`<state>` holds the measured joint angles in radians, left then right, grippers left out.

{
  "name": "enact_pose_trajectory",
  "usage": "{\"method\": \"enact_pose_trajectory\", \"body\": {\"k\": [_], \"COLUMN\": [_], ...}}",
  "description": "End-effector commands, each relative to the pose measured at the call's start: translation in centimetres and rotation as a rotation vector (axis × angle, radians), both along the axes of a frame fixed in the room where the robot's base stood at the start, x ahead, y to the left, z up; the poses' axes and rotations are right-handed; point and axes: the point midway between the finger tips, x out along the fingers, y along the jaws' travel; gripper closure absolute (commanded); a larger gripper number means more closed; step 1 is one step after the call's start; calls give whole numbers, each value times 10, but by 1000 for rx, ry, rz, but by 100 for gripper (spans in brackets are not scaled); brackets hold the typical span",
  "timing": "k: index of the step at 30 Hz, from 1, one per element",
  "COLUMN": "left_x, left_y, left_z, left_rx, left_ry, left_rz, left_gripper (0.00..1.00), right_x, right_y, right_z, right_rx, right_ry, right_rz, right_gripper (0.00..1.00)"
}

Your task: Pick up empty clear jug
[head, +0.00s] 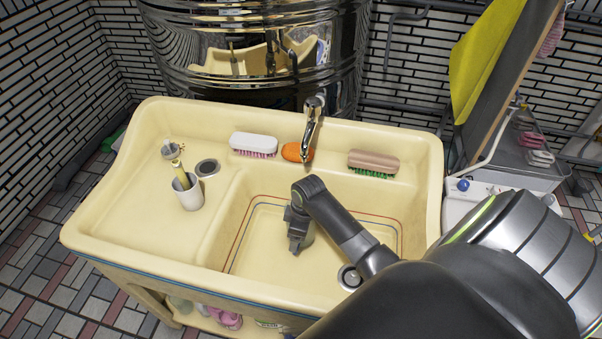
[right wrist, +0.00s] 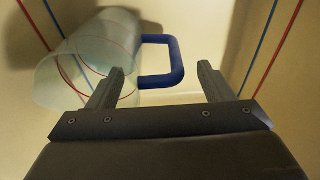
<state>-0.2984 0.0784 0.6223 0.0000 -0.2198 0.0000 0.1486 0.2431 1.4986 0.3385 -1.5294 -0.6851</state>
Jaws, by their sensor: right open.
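The clear jug (right wrist: 85,62) shows in the right wrist view, at the upper left. It is see-through with a blue handle (right wrist: 176,62) and appears to lie on its side in the basin of the cream sink (head: 270,265). My right gripper (right wrist: 162,70) is open and empty. The handle shows between its two fingers, and the left finger overlaps the jug's body in the picture; I cannot tell whether they touch. In the head view the right gripper (head: 297,240) is inside the basin, and I cannot make out the jug there. My left gripper is not in view.
A white brush (head: 253,142), an orange soap (head: 296,152) and a brown brush (head: 374,161) lie on the back ledge, around the faucet (head: 312,130). A white cup (head: 188,192) stands on the left drainboard. The basin walls surround the right gripper.

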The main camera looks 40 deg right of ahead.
Motion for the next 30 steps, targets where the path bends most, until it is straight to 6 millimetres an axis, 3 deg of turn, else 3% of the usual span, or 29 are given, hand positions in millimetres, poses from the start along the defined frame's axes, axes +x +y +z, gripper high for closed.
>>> {"method": "enact_pose_trajectory", "body": {"k": [10,25,30], "left_x": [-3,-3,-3], "left_y": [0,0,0], "left_z": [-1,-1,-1], "left_rx": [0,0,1], "left_ry": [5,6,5], "left_rz": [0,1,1], "left_gripper": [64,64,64], "right_x": [1,1,2], "right_y": [1,1,1], "right_z": [-8,-8,-7], "right_rx": [0,0,-1], "right_ry": [-2,-1,-4], "right_rz": [2,1,2], "right_gripper": [26,91,95]}}
